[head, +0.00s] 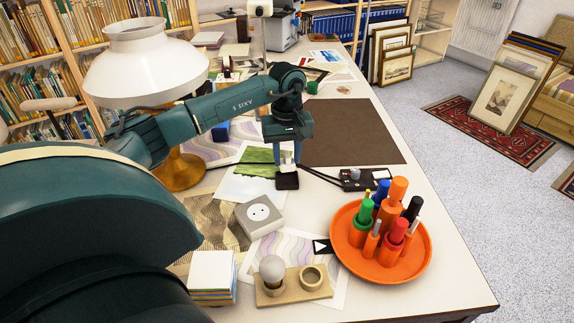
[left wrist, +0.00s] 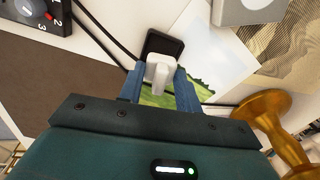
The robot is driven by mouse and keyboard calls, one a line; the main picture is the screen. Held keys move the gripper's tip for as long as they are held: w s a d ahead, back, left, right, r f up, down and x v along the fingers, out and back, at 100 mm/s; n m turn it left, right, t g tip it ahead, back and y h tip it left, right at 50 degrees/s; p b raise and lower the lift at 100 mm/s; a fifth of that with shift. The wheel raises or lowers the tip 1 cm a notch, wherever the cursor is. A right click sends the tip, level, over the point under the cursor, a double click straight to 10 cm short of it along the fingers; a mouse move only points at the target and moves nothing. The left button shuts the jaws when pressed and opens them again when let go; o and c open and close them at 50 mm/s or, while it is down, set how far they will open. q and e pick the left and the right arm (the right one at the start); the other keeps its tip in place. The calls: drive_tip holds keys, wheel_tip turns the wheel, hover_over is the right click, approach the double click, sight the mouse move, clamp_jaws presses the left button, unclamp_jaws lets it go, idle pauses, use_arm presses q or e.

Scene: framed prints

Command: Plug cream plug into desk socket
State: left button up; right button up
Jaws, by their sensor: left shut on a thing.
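The cream plug (left wrist: 158,74) is between the blue fingers of my left gripper (left wrist: 160,90), which is shut on it. In the head view the left gripper (head: 287,160) points down, with the pale plug just below it. A small black square block (head: 287,181) is right at the plug's lower end; I cannot tell whether they touch. The desk socket (head: 260,216), a light grey box with a round white outlet on top, sits nearer the front, left of the gripper. A corner of it shows in the left wrist view (left wrist: 246,10). My right gripper is not in view.
An orange tray (head: 345,259) with several markers stands front right. A wooden holder (head: 293,293) with a bulb and a white pad stack (head: 212,275) are at the front. A black dial box (head: 365,179) with cables is right of the gripper. A lamp (head: 147,65) stands left.

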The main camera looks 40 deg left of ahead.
sight(287, 154)
use_arm(q)
wheel_tip(287, 154, up, 5)
drive_tip(key=shift+f, duration=0.1)
drive_tip(key=shift+r, duration=0.5)
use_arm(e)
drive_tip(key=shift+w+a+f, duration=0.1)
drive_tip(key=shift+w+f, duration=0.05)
